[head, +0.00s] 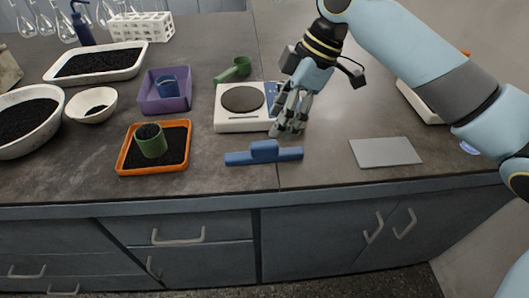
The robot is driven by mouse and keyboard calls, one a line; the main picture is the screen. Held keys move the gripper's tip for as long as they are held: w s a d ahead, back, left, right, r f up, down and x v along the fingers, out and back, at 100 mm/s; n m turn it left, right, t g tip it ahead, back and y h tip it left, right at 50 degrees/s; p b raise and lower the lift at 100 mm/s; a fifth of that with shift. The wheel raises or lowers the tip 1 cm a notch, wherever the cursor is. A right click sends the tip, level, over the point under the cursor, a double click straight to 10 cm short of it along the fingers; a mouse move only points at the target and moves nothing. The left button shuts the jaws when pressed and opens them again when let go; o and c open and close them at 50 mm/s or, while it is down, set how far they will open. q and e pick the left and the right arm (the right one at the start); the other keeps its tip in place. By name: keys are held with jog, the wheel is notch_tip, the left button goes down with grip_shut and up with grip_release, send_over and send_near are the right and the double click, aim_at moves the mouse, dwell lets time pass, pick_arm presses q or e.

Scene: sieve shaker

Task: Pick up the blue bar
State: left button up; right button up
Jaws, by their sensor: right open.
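The blue bar (240,158) lies flat on the bench near its front edge, with a raised block at its middle. My right gripper (287,132) is open and empty. It points down just behind and to the right of the bar's raised block, apart from the bar as far as I can tell. It covers the right side of the white scale. My left gripper is not in view.
The white scale (227,122) stands behind the bar. An orange tray (123,167) with dark grains and a green cup (152,146) is at left, a purple tray (181,105) behind it. A grey plate (386,152) lies at right. Bare bench surrounds the bar.

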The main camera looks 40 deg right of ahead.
aim_at(265, 143)
jog(key=x, duration=0.8)
jog(key=shift+w+a+r, duration=0.1)
jog(key=shift+w+r, duration=0.05)
grip_shut()
